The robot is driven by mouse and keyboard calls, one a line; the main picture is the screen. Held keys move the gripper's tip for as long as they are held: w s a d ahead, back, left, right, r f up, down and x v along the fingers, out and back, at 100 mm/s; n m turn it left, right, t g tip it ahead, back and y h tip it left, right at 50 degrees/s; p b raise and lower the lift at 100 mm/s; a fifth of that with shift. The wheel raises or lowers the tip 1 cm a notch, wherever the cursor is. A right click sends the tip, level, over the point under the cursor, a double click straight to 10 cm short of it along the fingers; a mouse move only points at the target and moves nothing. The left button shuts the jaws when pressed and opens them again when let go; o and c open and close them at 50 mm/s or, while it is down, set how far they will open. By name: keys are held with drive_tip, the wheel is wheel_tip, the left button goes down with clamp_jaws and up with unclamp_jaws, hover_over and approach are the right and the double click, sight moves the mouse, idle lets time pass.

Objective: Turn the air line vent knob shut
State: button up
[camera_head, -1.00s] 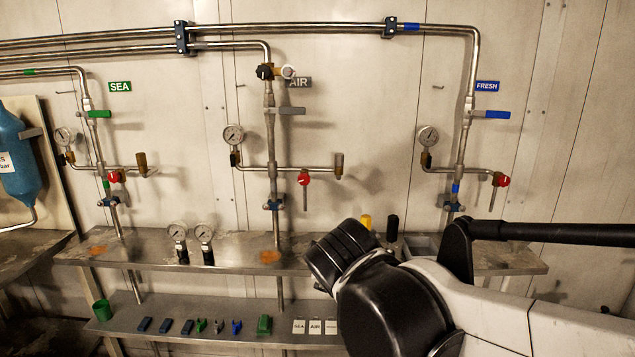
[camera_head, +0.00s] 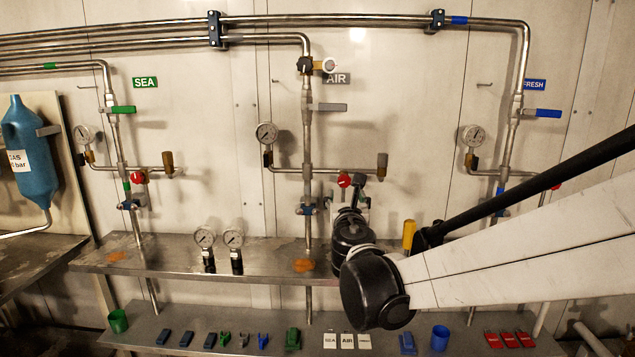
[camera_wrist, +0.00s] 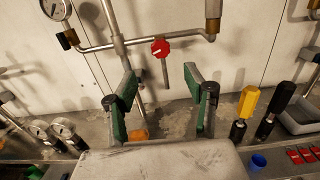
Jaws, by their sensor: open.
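The air line vent knob is a small red round knob (camera_head: 344,180) on the horizontal branch pipe of the AIR line. It also shows in the wrist view (camera_wrist: 160,48), with a thin grey outlet tube hanging below it. My gripper (camera_wrist: 160,76) is open and empty, its green-padded fingers spread left and right. The knob appears just beyond and above the gap between the fingertips, and I see no contact. In the head view my gripper (camera_head: 360,190) is close to the knob, and my wrist partly hides the area below it.
A pressure gauge (camera_head: 266,134) and a brass fitting (camera_head: 382,162) flank the knob on the branch pipe. Below is a metal shelf (camera_head: 190,258) with two loose gauges (camera_head: 218,240). Yellow-handled (camera_wrist: 248,104) and black-handled (camera_wrist: 275,105) tools stand to the gripper's right.

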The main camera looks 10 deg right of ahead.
sight(344, 180)
drive_tip(key=w, duration=0.4)
drive_tip(key=w+d+b, duration=0.1)
drive_tip(key=w, duration=0.3)
drive_tip(key=w+d+b, duration=0.1)
drive_tip(key=w, duration=0.4)
drive_tip(key=shift+d, duration=0.2)
drive_tip(key=shift+c, duration=0.2)
clamp_jaws()
